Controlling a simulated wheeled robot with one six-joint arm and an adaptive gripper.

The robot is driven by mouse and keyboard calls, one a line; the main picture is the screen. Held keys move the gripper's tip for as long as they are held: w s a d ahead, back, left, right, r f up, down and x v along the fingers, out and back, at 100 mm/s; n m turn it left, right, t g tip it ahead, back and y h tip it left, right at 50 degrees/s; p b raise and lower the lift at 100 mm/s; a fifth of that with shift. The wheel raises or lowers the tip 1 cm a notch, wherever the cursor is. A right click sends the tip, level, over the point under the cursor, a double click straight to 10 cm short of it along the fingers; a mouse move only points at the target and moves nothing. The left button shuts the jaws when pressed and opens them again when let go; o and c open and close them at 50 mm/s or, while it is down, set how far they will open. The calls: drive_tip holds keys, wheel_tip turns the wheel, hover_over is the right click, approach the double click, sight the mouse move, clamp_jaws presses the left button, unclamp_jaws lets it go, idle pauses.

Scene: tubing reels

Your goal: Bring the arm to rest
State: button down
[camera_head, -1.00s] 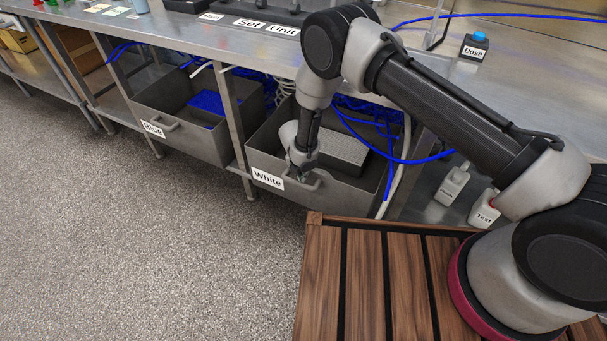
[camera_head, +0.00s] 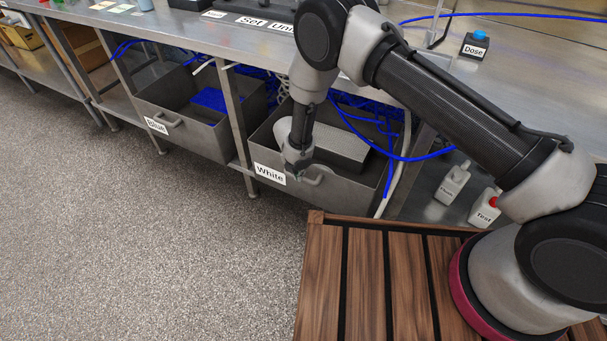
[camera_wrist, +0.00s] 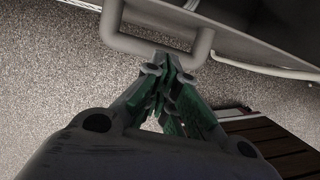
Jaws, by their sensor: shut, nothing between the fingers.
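My gripper (camera_head: 296,175) hangs from my arm just in front of the drawer labelled White (camera_head: 345,191), close to its handle (camera_head: 314,179). In the wrist view the green-padded fingers (camera_wrist: 168,72) are shut with nothing between them. Their tips lie close to the handle bar (camera_wrist: 150,50) in that picture; I cannot tell whether they touch it. The White drawer is pulled out and holds a grey block (camera_head: 343,148).
The Blue drawer (camera_head: 203,143) stands open to the left with a blue item inside. Blue tubing (camera_head: 400,160) loops beside the White drawer. Labelled bottles (camera_head: 452,186) stand at right. The steel bench (camera_head: 400,60) lies above. The speckled floor at left is clear.

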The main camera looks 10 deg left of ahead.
drive_tip(key=v, duration=0.7)
drive_tip(key=shift+r, duration=0.2)
drive_tip(key=shift+s, duration=0.1)
drive_tip(key=s+d+m+h, duration=0.2)
drive_tip(key=d+m, duration=0.3)
drive_tip(key=d, duration=0.2)
drive_tip(key=s+d+r+m+g+h, duration=0.1)
drive_tip(key=s+d+r+m+g, duration=0.1)
drive_tip(key=d+r+m, duration=0.75)
drive_tip(key=s+d+r+m+g, duration=0.15)
drive_tip(key=d+r+m, duration=0.35)
drive_tip(key=d+r, duration=0.85)
drive_tip(key=s+d+r+m+t+y, duration=0.2)
drive_tip(key=s+d+r+m, duration=0.4)
drive_tip(key=r, duration=0.7)
drive_tip(key=s+d+r+m+t+y, duration=0.2)
drive_tip(key=s+d+r+m, duration=0.4)
drive_tip(key=s+d+r, duration=0.5)
wheel_tip(320, 180, up, 3)
drive_tip(key=s+t, duration=0.1)
drive_tip(key=s, duration=0.1)
drive_tip(key=shift+s+r, duration=0.15)
drive_tip(key=shift+s, duration=0.1)
drive_tip(key=shift+m, duration=0.25)
